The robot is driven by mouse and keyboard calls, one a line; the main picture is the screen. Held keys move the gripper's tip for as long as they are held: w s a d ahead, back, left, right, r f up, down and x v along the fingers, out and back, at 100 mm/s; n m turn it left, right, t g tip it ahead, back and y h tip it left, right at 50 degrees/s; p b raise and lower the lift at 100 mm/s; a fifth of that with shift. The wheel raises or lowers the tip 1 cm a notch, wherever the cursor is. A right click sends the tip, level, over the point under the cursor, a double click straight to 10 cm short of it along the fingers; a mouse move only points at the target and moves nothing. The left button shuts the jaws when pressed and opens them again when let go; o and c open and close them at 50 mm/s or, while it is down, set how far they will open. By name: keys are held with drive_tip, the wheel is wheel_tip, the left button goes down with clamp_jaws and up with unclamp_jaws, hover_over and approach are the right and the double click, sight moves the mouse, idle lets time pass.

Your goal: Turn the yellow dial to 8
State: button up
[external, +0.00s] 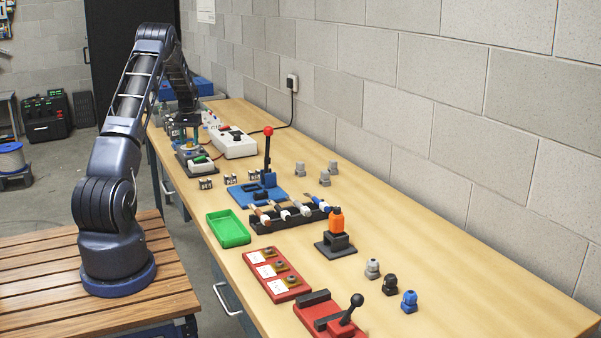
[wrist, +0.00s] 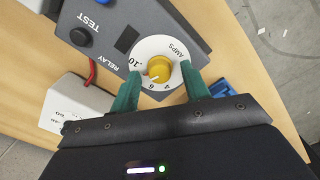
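The yellow dial (wrist: 159,68) sits on a round white scale plate marked AMPS (wrist: 154,47) on a grey relay box (wrist: 108,60). The numbers 10, 6 and 4 show in the wrist view; the 8 is not visible, with a fingertip over that part of the scale. In the external view the gripper is small at the bench's far end.
The relay box also carries a black TEST button (wrist: 80,37). A white box (wrist: 75,106) with a red cable lies beside it. On the bench stand a white power strip (external: 234,143), a blue lever base (external: 257,192) and a green tray (external: 228,229).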

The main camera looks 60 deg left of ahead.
drive_tip(key=shift+r, duration=0.1)
wheel_tip(320, 180, up, 11)
drive_tip(key=shift+f, duration=0.2)
idle(0.4)
idle(0.3)
